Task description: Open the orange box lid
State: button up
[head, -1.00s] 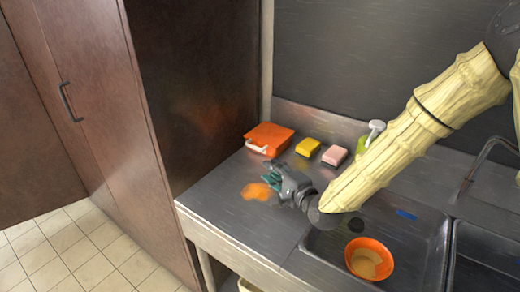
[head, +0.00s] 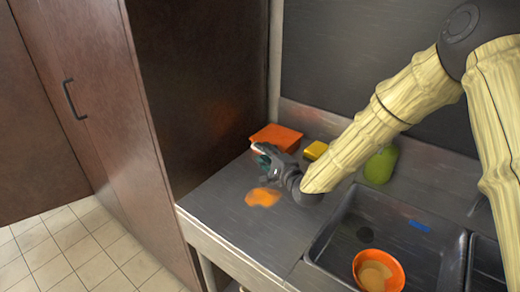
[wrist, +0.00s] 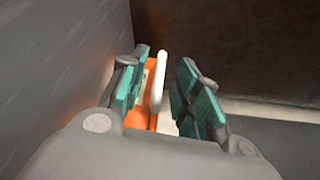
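The orange box (head: 277,136) sits on the metal counter against the back corner, beside the dark brown panel. My gripper (head: 262,158) is at its front side, partly covering it. In the wrist view, the white handle (wrist: 158,82) of the box stands between my two fingers, with orange box surface (wrist: 151,122) beside and below it. My gripper (wrist: 160,88) is open. The lid's edge is not clear to see.
An orange bowl (head: 394,278) sits in the sink at the right. The brown panel (head: 195,90) bounds the left.

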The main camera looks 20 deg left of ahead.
jog(key=shift+x, duration=1.3)
jog(key=shift+s+f, duration=0.1)
grip_shut()
